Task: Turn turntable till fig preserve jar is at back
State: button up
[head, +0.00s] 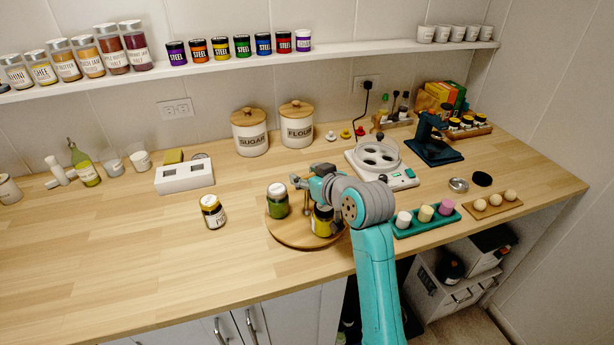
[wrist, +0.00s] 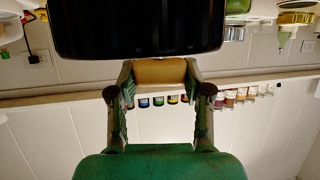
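The round wooden turntable (head: 285,238) is near the counter's front edge. A green jar with a pale lid (head: 278,200) stands on its left side, and a yellow jar (head: 322,221) on its right, partly hidden by my arm. I cannot read which jar is fig preserve; the turntable's back is partly covered. My gripper (head: 303,184) is over the turntable, between and above the jars. In the wrist view, upside down, a tan wooden piece (wrist: 160,71), seemingly the turntable's post, fills the gap between my fingers. A large dark ribbed shape (wrist: 138,28), likely a jar lid, is very close.
A white egg-cooker-like appliance (head: 404,178) is behind right, and a teal tray of small cups (head: 428,224) is right of my arm. The front-left counter is clear.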

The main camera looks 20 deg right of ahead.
grip_shut()
jog(key=shift+n+y, duration=0.5)
jog(key=shift+y, duration=0.1)
jog(key=shift+n+g+y, duration=1)
jog(key=shift+n+y, duration=0.7)
jog(key=shift+n+g+y, duration=1.3)
jog(key=shift+n+y, duration=0.3)
jog(key=shift+n, duration=0.1)
jog(key=shift+n+g+y, duration=0.4)
jog(key=shift+n+g, duration=0.3)
jog(key=o, duration=1.1)
grip_release()
jog(key=shift+c, duration=0.2)
